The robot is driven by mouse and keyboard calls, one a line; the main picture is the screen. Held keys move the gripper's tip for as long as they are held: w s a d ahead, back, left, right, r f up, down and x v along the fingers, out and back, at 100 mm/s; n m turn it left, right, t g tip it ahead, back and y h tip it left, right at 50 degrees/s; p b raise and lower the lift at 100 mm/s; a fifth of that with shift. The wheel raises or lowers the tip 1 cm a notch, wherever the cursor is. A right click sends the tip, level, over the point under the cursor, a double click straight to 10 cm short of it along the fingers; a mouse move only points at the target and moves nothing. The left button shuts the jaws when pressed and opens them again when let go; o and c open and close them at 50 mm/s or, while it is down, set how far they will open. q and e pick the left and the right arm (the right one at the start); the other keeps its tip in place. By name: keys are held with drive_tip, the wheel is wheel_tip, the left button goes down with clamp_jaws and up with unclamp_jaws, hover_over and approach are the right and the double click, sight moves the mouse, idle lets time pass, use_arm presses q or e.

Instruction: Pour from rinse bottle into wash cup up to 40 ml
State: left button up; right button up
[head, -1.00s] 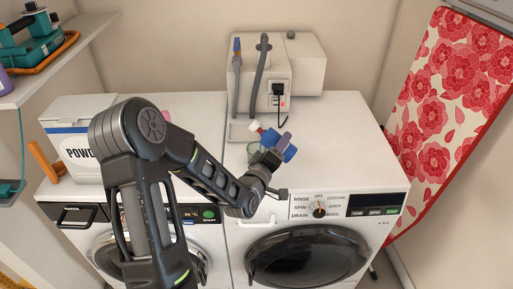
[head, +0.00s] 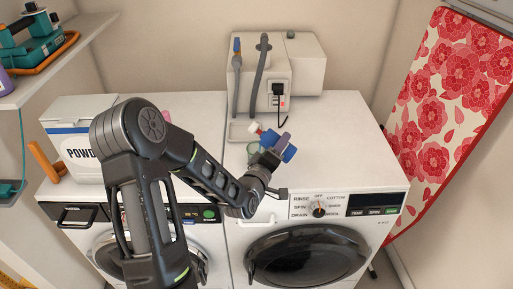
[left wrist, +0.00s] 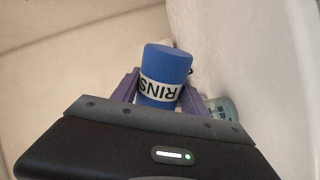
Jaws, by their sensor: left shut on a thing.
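My left gripper (head: 270,157) is shut on the blue rinse bottle (head: 289,153) above the right-hand washing machine. In the left wrist view the bottle (left wrist: 160,75), with a white label reading "RINS", sits between the two purple fingers. In the head view the bottle is tilted, its white and red neck end (head: 256,128) toward the upper left. A pale green cup (head: 253,149), likely the wash cup, stands just left of the gripper, partly hidden by it. It shows in the left wrist view (left wrist: 222,108) behind the right finger. Its liquid level cannot be read. My right gripper is out of view.
A white tray (head: 240,132) lies behind the cup. A white box with hoses and a plug (head: 277,75) stands at the back. A powder box (head: 75,140) is at the left. The right machine's top (head: 345,140) is clear on its right side.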

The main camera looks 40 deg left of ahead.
sight(288, 158)
use_arm(q)
drive_tip(key=shift+f+n+p, duration=0.1)
drive_tip(key=shift+n+p, duration=0.2)
drive_tip(key=shift+n, duration=0.1)
idle(1.0)
drive_tip(key=m+b, duration=0.4)
drive_tip(key=b, duration=0.1)
drive_tip(key=shift+f, duration=0.15)
drive_tip(key=shift+r, duration=0.35)
drive_tip(key=shift+a+p, duration=0.1)
drive_tip(key=shift+p, duration=0.2)
drive_tip(key=shift+f+m+b, duration=0.1)
drive_tip(key=shift+m+b, duration=0.6)
drive_tip(key=shift+b, duration=0.15)
drive_tip(key=d+f+m+b, duration=0.1)
drive_tip(key=m+b, duration=0.1)
drive_tip(key=b, duration=0.1)
drive_tip(key=d+f+m+b, duration=0.1)
drive_tip(key=b, duration=0.2)
drive_tip(key=d+f+m+b, duration=0.1)
drive_tip(key=m+b, duration=0.1)
drive_tip(key=b, duration=0.1)
drive_tip(key=shift+w+d+f+m+y, duration=0.2)
drive_tip(key=shift+w+m+y, duration=0.1)
drive_tip(key=shift+y, duration=0.1)
drive_tip(key=shift+d+m+b, duration=0.4)
drive_tip(key=shift+m+b, duration=0.4)
drive_tip(key=shift+m, duration=0.3)
